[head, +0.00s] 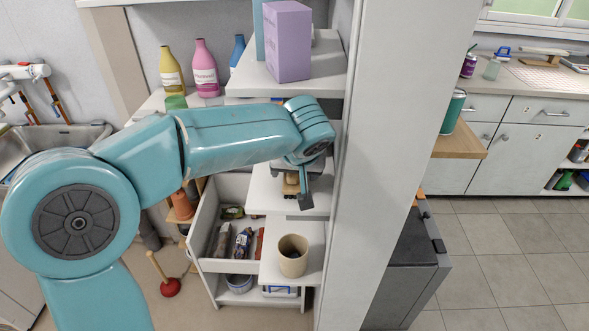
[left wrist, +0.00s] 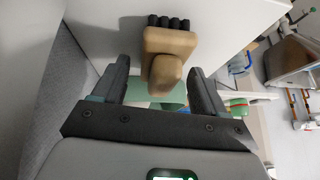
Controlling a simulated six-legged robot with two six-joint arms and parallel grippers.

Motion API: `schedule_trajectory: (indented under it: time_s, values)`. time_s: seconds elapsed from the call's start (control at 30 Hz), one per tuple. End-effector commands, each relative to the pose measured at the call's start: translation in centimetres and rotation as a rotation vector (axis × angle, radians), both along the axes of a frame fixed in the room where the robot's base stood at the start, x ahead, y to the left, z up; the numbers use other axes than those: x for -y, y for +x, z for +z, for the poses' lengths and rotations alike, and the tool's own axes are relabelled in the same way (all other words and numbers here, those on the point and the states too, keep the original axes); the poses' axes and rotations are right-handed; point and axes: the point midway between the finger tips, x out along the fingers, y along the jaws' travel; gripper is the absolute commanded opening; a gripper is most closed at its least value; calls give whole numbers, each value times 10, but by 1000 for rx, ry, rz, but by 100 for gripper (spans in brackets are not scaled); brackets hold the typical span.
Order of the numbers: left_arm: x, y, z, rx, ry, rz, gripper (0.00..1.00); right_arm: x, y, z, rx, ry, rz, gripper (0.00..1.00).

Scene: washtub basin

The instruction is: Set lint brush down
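The lint brush (left wrist: 170,52) is a tan wooden block with a short handle and dark bristles along its far edge. In the left wrist view it lies against a white shelf surface, its handle end between the fingers of my left gripper (left wrist: 158,70). Gaps show on both sides of the handle, so the gripper looks open around it. In the head view the brush (head: 290,182) is a small tan patch at the middle white shelf (head: 262,196), partly hidden by my left gripper (head: 303,188). My right gripper is not in view.
A tall white panel (head: 385,150) stands close right of my left gripper. A purple box (head: 287,42) is on the shelf above, and a beige cup (head: 293,256) is on the shelf below. An open drawer (head: 225,264) holds several items. Bottles (head: 205,70) stand behind my arm.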

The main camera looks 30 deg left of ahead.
Motion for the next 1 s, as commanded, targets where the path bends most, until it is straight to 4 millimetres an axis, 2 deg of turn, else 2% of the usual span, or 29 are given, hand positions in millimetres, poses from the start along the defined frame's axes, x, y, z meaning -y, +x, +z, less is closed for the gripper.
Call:
schedule_trajectory:
  time_s: [0.23,0.5,0.63,1.0]
  values:
    - [2,-2,7,2,0,-1,72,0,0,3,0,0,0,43]
    - [20,-21,48,4,-1,-2,72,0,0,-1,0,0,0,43]
    - [25,-28,62,2,0,-1,72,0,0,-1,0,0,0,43]
    - [26,-30,66,0,0,0,72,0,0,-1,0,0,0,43]
